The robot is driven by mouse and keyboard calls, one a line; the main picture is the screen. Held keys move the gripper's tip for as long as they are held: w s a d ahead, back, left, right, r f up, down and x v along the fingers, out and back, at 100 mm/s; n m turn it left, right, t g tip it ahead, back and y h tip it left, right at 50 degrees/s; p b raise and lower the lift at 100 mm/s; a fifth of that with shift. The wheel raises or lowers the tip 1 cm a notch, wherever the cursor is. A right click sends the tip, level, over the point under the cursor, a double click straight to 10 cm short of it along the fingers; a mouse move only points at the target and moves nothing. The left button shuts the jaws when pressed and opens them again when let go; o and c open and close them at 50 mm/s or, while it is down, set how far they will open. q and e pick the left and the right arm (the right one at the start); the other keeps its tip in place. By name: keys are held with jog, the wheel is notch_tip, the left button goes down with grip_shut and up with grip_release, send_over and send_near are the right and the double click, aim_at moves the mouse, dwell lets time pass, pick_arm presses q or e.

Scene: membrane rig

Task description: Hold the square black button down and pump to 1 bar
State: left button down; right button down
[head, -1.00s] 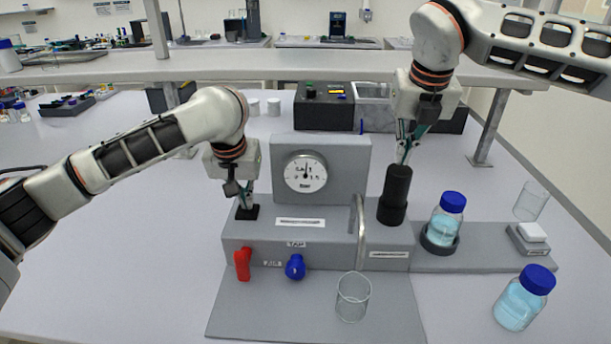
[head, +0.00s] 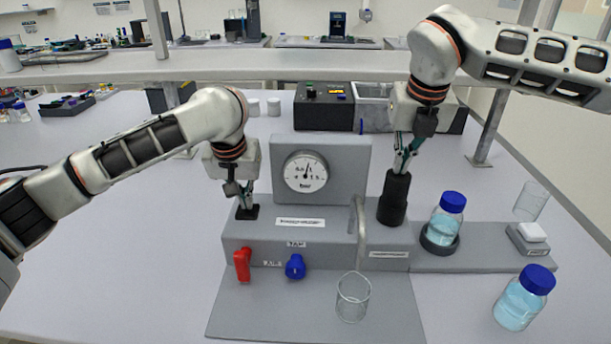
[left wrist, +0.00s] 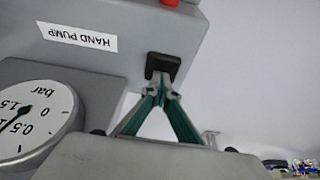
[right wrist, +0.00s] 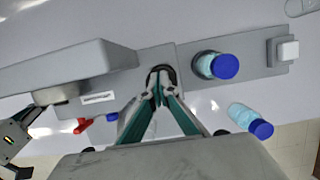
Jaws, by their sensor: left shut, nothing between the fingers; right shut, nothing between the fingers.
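The square black button (head: 247,213) sits at the left end of the grey rig. My left gripper (head: 246,204) is shut with its fingertips on the button; in the left wrist view the tips meet the button (left wrist: 163,65). The black pump cylinder (head: 394,198) stands upright right of the bent pipe. My right gripper (head: 400,168) is shut with its tips on the cylinder's top, not gripping it; the right wrist view also shows the tips (right wrist: 158,80) over it. The gauge (head: 306,172) in bar has its needle near upright, leaning slightly right; the exact reading is unclear.
A red lever (head: 242,265) and a blue knob (head: 295,267) are on the rig's front. An empty beaker (head: 352,297) stands before the pipe (head: 361,230). A blue-capped bottle (head: 446,222) sits in a holder; another (head: 523,298) stands at front right.

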pick_arm(q)
jog(key=shift+s+f, duration=0.15)
jog(key=shift+f, duration=0.15)
pick_arm(e)
jog(key=shift+f, duration=0.9)
jog(key=shift+r, duration=1.9)
jog(key=shift+r, duration=0.15)
jog(key=shift+r, duration=1.9)
